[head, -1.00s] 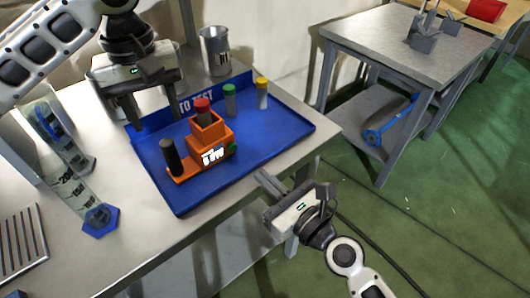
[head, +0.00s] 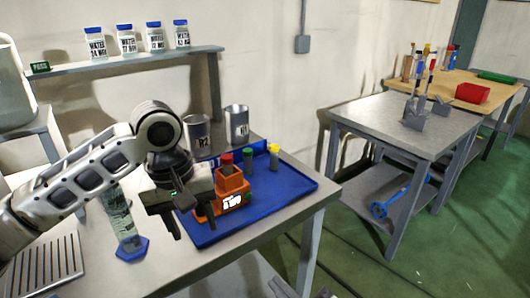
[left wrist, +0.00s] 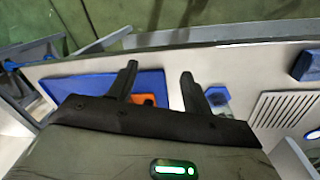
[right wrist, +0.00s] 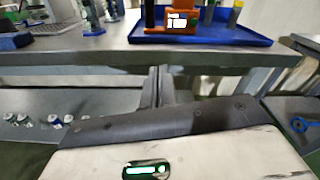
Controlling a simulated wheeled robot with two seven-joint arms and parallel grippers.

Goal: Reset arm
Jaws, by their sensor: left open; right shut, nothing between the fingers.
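My left gripper (head: 190,226) is open and empty, in front of the blue tray's left side in the head view. In the left wrist view its two fingers (left wrist: 158,72) stand apart with nothing between them. My right gripper (right wrist: 158,88) is shut and empty in the right wrist view, below the table edge. Only a small part of it shows at the bottom of the head view. The blue tray (head: 292,185) holds an orange device (head: 232,184) and several capped tubes. The left gripper partly covers the device's left end.
A measuring cylinder with a blue base (head: 133,248) stands left of the tray. Metal cups (head: 237,125) stand behind it. A shelf (head: 125,62) bears labelled bottles. A grey side table (head: 400,125) stands right, with floor between.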

